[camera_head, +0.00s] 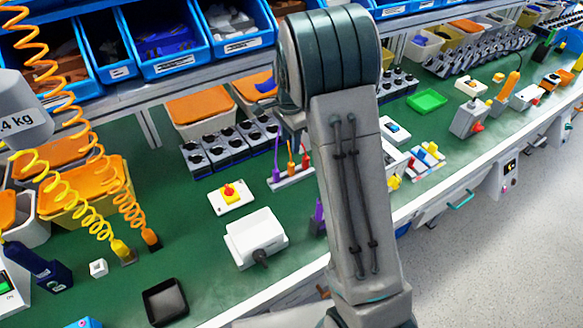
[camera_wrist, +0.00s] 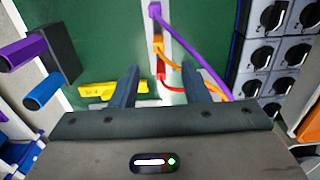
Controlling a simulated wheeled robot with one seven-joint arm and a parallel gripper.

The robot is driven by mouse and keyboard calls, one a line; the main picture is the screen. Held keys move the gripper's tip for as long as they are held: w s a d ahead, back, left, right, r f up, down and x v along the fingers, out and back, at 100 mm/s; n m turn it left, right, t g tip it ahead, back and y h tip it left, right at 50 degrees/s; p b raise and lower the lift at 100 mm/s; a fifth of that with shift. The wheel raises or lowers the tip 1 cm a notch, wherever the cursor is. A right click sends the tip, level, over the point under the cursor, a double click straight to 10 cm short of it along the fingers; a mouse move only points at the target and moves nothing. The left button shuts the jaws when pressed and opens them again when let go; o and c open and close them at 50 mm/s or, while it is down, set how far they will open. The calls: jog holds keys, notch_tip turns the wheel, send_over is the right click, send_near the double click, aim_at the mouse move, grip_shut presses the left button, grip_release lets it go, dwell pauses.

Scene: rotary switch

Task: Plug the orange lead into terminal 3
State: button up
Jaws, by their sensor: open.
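The orange lead (camera_head: 291,157) rises from a white strip (camera_head: 291,178), between a purple lead (camera_head: 276,168) and a red lead (camera_head: 305,160). In the wrist view the orange lead's plug (camera_wrist: 158,40) sits on the strip, its cable curving right. The purple plug (camera_wrist: 155,10) is above it and the red plug (camera_wrist: 161,68) below. My gripper (camera_wrist: 160,69) is open, its fingers apart, with the red plug showing between the fingertips; contact cannot be told. No terminal numbers are readable.
Rows of black rotary switches (camera_head: 225,148) stand behind the strip, close at the right in the wrist view (camera_wrist: 265,55). A dark block (camera_wrist: 62,52) with purple and blue handles is at left, near a yellow piece (camera_wrist: 98,89). A white box (camera_head: 255,238) stands in front.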

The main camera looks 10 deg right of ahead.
aim_at(291, 164)
notch_tip(291, 164, down, 12)
jog(key=shift+s+d+r+p, duration=0.1)
jog(key=shift+p, duration=0.65)
grip_shut()
